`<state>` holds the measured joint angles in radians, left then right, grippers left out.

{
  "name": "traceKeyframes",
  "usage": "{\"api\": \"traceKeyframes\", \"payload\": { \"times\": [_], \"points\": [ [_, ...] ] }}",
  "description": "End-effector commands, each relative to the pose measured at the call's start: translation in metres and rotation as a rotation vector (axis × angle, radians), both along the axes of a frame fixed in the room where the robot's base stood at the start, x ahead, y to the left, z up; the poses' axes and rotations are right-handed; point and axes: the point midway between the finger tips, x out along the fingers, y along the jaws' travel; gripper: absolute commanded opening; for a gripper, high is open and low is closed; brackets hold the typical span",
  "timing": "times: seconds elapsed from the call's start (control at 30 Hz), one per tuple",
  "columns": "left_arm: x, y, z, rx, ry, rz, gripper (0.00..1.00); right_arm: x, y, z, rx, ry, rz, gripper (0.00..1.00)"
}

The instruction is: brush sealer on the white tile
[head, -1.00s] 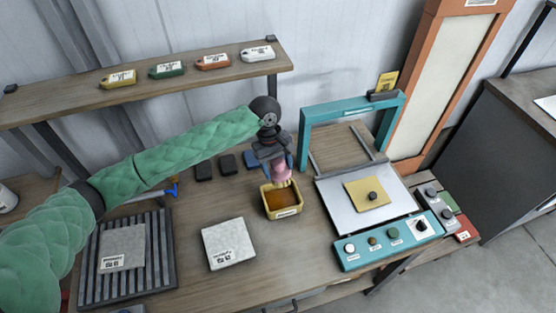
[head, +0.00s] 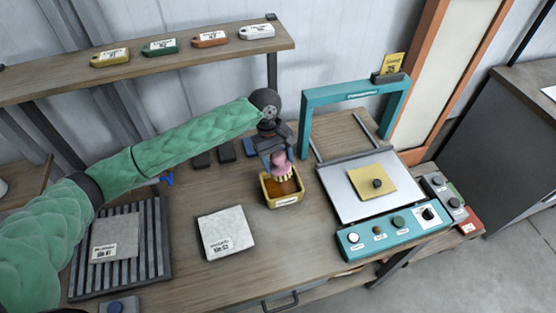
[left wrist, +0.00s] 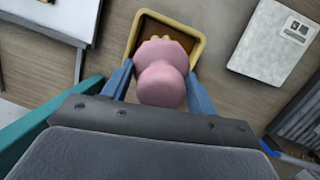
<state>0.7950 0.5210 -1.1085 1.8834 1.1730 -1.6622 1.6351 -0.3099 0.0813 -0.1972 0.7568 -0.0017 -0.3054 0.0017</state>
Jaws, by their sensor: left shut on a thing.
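My left gripper (head: 279,158) is shut on a brush with a pink handle (head: 281,163) and pale bristles. It holds the brush over the yellow tray (head: 284,203) of brown liquid, bristles down at or in the liquid; I cannot tell how deep. In the left wrist view the pink brush handle (left wrist: 161,82) sits between the blue fingers, in front of the tray (left wrist: 197,43). The white tile (head: 225,232) lies flat on the table, left of the tray, with a label on its near edge. It also shows in the left wrist view (left wrist: 268,52). My right gripper is not in view.
A teal-framed press (head: 352,205) with a yellow plate (head: 371,181) stands right of the tray. A slatted rack (head: 150,245) with a grey tile (head: 117,238) is at left. Dark blocks lie behind. The shelf (head: 180,60) holds several coloured labelled blocks.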

Motion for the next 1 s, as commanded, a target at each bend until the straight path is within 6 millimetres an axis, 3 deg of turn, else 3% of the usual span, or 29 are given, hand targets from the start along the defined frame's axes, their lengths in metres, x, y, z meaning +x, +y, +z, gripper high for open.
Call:
{"api": "traceKeyframes", "payload": {
  "times": [0.47, 0.7, 1.0],
  "points": [
    [0.000, 0.000, -0.013, 0.000, 0.000, 0.000, 0.40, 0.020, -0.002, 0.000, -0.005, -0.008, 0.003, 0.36],
    [0.000, 0.000, -0.023, 0.000, 0.001, 0.000, 0.40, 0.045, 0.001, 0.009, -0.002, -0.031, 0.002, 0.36],
    [0.000, 0.000, -0.048, 0.001, 0.000, 0.000, 0.40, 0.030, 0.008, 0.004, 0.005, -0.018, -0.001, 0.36]
  ]
}}
